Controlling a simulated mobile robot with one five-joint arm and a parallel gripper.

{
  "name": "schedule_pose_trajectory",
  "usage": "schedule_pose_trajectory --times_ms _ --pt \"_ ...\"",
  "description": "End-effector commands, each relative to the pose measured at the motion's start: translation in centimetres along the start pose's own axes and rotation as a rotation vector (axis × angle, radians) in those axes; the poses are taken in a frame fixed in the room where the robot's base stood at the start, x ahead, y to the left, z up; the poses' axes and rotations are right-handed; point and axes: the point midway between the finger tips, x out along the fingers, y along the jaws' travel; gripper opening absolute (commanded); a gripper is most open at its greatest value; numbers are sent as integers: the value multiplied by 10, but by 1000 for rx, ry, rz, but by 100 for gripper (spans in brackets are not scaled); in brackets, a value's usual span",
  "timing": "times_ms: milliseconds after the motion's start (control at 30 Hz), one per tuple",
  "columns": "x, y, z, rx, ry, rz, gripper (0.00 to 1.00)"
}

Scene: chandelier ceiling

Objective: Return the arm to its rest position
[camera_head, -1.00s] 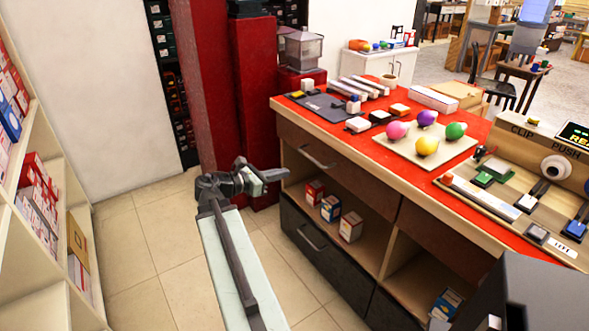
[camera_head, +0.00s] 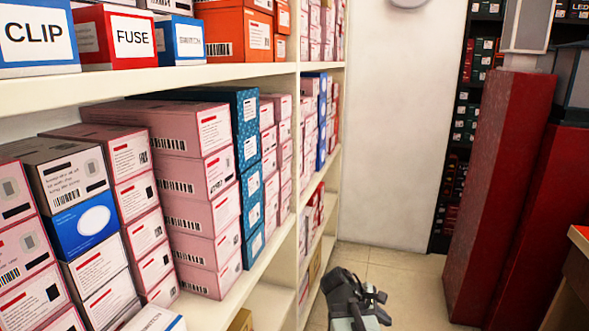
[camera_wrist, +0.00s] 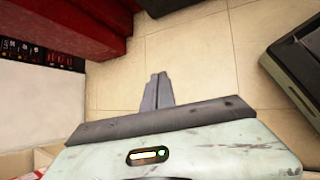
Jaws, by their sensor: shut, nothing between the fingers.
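My gripper (camera_wrist: 158,92) shows in the wrist view as two grey fingers side by side, shut with nothing between them. It points over bare floor tiles. In the head view, the dark and pale green end of my arm (camera_head: 355,303) is at the bottom centre, low over the floor, between the shelves on the left and the red pillars on the right. The rest of the arm is below the picture there.
Shelves of boxes (camera_head: 272,228) fill the left side. Red pillars (camera_head: 505,190) stand at the right, and a counter edge (camera_head: 575,280) shows at the far right. A rack of dark boxes (camera_head: 470,120) is at the back. The tiled floor (camera_head: 400,270) between is clear.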

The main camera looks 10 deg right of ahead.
Motion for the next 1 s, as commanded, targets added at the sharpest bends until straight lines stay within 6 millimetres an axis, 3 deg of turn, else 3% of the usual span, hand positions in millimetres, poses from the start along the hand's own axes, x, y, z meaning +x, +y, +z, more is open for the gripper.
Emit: schedule_pose_trajectory --times_ms 33,100,200,300,433,500,533,767,1000 --pt "-16 -13 -37 78 94 -30 0" --pt "-34 -33 -79 217 211 -107 0" --pt "-60 -62 -127 436 342 -264 0" --pt "-79 -83 -154 661 409 -443 0" --pt "-98 -99 -174 913 413 -635 0" --pt "-100 -102 -175 1045 370 -686 0" --pt "-112 -96 -166 1064 363 -689 0" --pt "-168 -70 -122 1056 366 -683 0" --pt "-244 -36 -62 1054 367 -682 0"
